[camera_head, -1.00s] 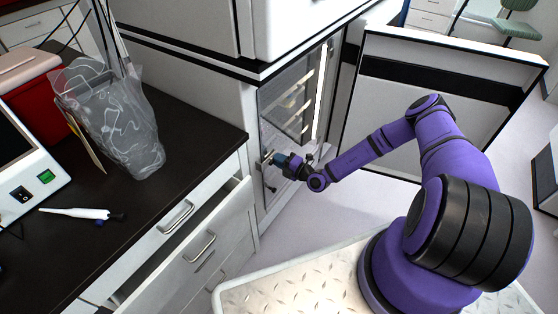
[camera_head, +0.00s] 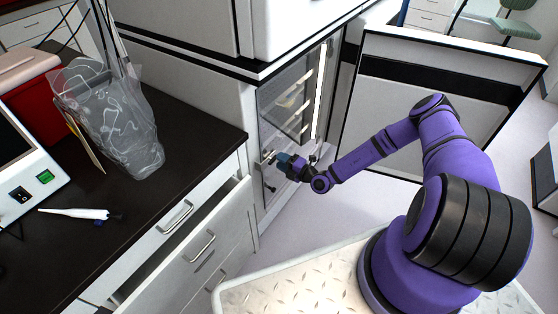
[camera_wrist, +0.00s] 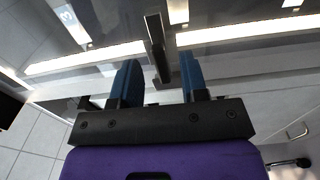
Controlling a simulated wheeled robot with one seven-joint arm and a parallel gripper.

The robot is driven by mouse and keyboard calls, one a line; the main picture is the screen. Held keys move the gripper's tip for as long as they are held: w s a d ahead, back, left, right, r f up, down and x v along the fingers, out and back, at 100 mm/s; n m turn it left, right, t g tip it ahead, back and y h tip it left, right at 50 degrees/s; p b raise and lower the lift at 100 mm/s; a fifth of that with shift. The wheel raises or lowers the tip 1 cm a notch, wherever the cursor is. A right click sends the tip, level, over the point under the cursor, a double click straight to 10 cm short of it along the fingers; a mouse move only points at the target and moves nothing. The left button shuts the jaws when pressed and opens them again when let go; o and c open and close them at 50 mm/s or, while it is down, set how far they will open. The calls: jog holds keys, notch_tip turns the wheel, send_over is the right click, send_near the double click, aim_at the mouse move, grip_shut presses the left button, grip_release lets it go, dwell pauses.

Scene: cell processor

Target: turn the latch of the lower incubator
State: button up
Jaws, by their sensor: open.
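The lower incubator (camera_head: 262,95) stands past the end of the black bench, with its clear inner glass door (camera_head: 287,125) facing my arm. My gripper (camera_head: 277,158) is at this glass door, near its lower left part. In the wrist view, the latch (camera_wrist: 157,45) is a dark, narrow upright bar against the glass. My gripper (camera_wrist: 160,82) is open, with one blue finger on each side of the latch's lower end. A gap shows on both sides, and I cannot tell whether either finger touches it. The latch is too small to make out in the head view.
A white door panel with a black band (camera_head: 440,100) stands open to the right, behind my arm. The black bench (camera_head: 190,135) at left holds a clear bag (camera_head: 115,125) and a pipette (camera_head: 75,213). A drawer (camera_head: 190,265) below is pulled out.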

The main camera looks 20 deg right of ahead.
jog(key=v, duration=0.9)
jog(key=shift+d+r, duration=0.1)
